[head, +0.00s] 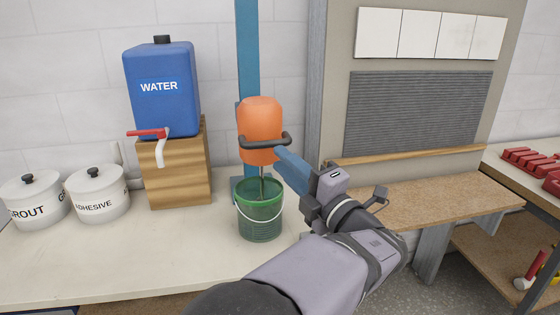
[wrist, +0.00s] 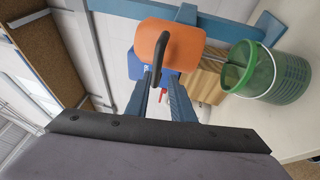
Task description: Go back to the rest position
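My gripper (head: 283,156) is in front of the orange mixer (head: 260,118), close to its black handle (head: 272,140). In the wrist view my gripper (wrist: 160,82) has its two blue fingers apart, with a gap between them. The handle (wrist: 164,48) shows at the fingertips; I cannot tell whether it touches them. Nothing is clamped. The mixer hangs upright at a blue post (head: 249,50), its shaft reaching down into the green bucket (head: 260,222).
A blue water tank (head: 160,90) with a red tap stands on a wooden block (head: 180,172). White grout (head: 32,200) and adhesive (head: 98,193) pots stand left. A tiled panel (head: 430,110) is behind my arm; red items (head: 530,162) lie far right.

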